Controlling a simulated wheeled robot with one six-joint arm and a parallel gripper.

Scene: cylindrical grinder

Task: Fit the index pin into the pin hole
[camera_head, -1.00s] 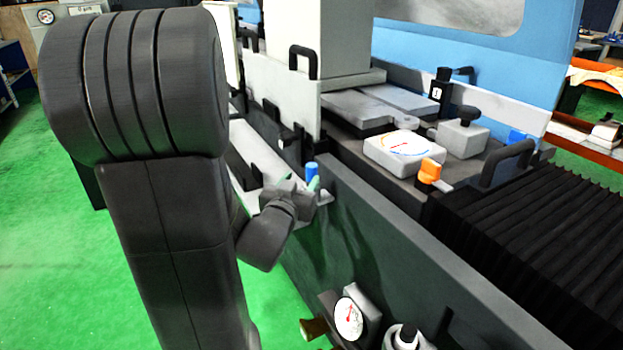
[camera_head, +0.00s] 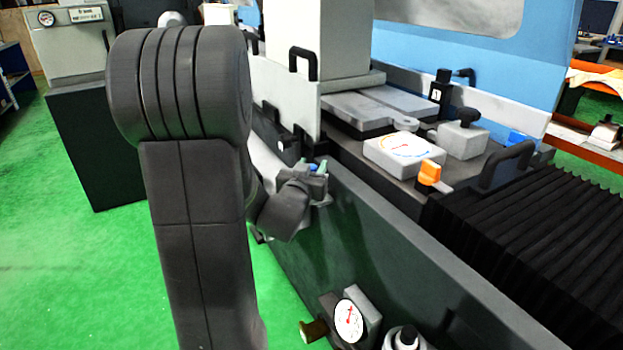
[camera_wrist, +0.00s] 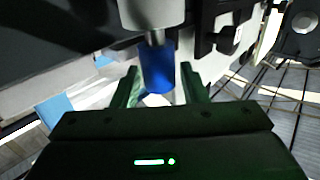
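A blue cylinder (camera_wrist: 157,68), apparently the index pin's grip, is between the two green fingers of my gripper (camera_wrist: 161,80) in the wrist view. A narrow metal shaft (camera_wrist: 155,37) joins it to a pale grey cylinder (camera_wrist: 150,12) above it in that picture. The fingers are open on either side of the blue part, with a small gap at the right finger. In the head view my gripper (camera_head: 314,169) is at a small ledge on the machine's front side, with only a bit of blue (camera_head: 313,167) showing between the fingers. I cannot make out the pin hole.
The dark machine front wall (camera_head: 400,250) runs right beside my gripper. A dial gauge (camera_head: 349,320) and a brown knob (camera_head: 313,331) stick out lower down. An orange knob (camera_head: 429,173) and a white dial box (camera_head: 404,154) sit on top. The green floor at left is clear.

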